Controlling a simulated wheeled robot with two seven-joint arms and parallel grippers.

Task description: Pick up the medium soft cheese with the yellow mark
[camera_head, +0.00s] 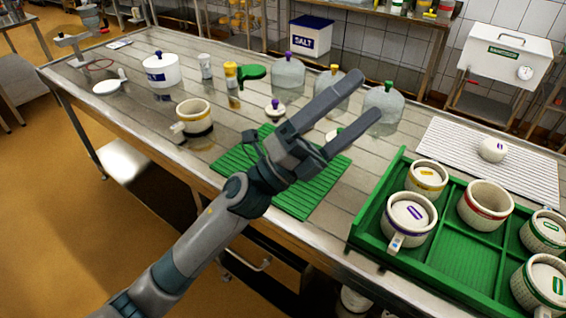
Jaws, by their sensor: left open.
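A round white cheese with a yellow mark (427,177) sits inside a cream mould (427,192) at the back left of the green tray (368,218). My left gripper (365,98) is open, with nothing seen between its fingers. It reaches over the green ribbed mat (300,200), left of the tray and apart from the cheese, its fingers pointing up and right in the picture. The fingers partly cover the glass domes and a small pale thing on the table behind. My right gripper is not in view.
The tray also holds a purple-marked mould (410,214), a red-banded mould (486,203) and green-marked ones (545,285). A purple-marked cheese (492,149) lies on a white ribbed mat (450,150). Glass domes (288,75) stand behind the gripper.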

